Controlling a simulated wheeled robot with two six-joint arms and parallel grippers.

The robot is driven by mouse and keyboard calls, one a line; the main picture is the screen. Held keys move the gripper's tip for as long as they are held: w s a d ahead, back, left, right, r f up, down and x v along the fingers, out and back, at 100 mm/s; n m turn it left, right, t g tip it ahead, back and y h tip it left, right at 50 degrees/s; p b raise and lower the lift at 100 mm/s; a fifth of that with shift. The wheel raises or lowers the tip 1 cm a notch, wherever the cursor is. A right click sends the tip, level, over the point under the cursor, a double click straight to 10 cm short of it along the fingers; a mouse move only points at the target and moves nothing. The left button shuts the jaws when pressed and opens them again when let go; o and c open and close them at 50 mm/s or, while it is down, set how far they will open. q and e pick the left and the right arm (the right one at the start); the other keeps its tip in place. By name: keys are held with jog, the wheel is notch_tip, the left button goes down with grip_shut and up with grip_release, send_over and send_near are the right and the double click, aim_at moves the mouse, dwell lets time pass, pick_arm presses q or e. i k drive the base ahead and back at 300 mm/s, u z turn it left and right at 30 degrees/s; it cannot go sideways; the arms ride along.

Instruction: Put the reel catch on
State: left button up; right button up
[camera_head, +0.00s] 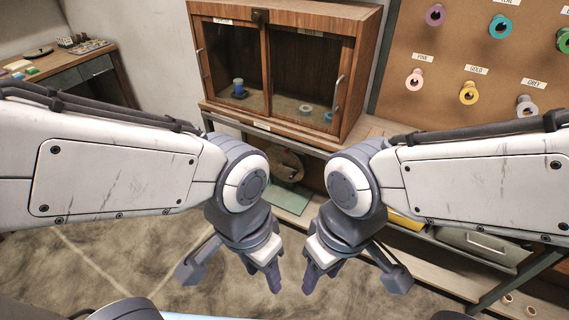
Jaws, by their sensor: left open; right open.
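I cannot make out the reel catch in the head view. A round tan disc (287,165), which could be a reel, shows on the lower level behind my arms and is partly hidden by them. My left gripper (273,277) points down over the floor at the middle of the view, open and empty. My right gripper (319,276) hangs just right of it, also open and empty. Both are apart from the furniture and from each other.
A pegboard (430,125) carries several coloured tape rolls. A side desk (118,70) stands at the left. My arms hide part of the bench (377,127). Floor is clear at lower left.

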aim_at(286, 151)
jog(key=k, duration=1)
jog(key=u, duration=0.8)
jog(key=i, duration=1.35)
jog(key=z, duration=0.6)
jog(key=i, duration=0.5)
jog(key=z, duration=0.45)
